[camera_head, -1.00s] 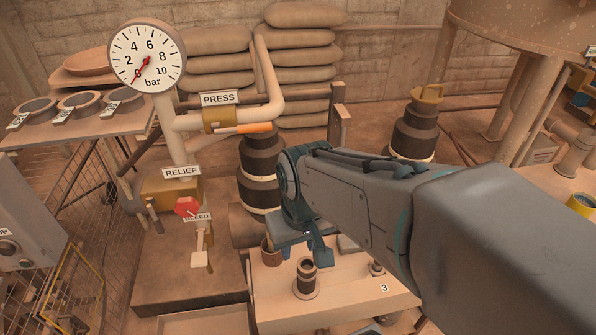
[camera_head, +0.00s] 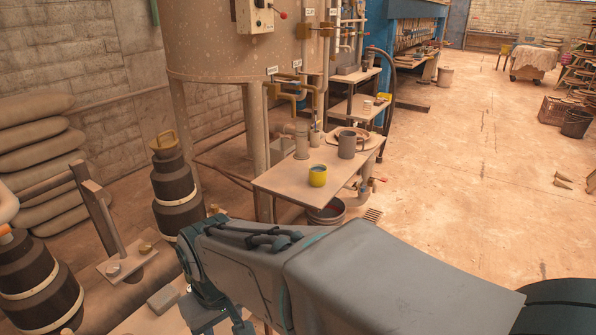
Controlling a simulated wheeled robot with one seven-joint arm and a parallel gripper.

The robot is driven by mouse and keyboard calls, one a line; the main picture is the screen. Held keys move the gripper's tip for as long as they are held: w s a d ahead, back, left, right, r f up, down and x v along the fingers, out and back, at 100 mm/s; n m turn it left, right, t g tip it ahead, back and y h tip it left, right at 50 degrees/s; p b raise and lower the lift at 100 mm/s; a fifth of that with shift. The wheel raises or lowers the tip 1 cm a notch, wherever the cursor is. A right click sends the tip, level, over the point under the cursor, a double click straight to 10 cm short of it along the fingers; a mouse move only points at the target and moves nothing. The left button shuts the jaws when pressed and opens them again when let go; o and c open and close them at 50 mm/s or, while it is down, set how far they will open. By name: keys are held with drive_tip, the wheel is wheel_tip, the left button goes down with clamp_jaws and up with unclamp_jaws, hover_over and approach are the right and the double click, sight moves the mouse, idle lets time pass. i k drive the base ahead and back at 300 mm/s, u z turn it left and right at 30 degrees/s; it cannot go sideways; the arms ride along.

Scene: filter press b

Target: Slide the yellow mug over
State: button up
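The yellow mug (camera_head: 317,176) stands upright on a small beige table (camera_head: 283,185), close to the table's front edge. Its inside looks dark. My arm reaches across the bottom of the view toward the lower left. My gripper (camera_head: 222,322) is at the bottom edge, well to the left of and nearer than the mug, not touching it. The gripper is partly cut off by the frame, so I cannot tell how its fingers stand.
A grey mug (camera_head: 347,146), a plate and a tall grey cylinder (camera_head: 301,143) share the table. A bucket (camera_head: 326,212) is beneath its front edge. A large tank (camera_head: 215,50) stands behind on legs. Open floor (camera_head: 480,200) lies to the right.

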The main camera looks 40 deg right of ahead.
sight(320, 174)
drive_tip(key=z, duration=0.55)
drive_tip(key=k, duration=0.75)
drive_tip(key=z, duration=0.25)
drive_tip(key=i, duration=1.15)
drive_tip(key=z, duration=0.65)
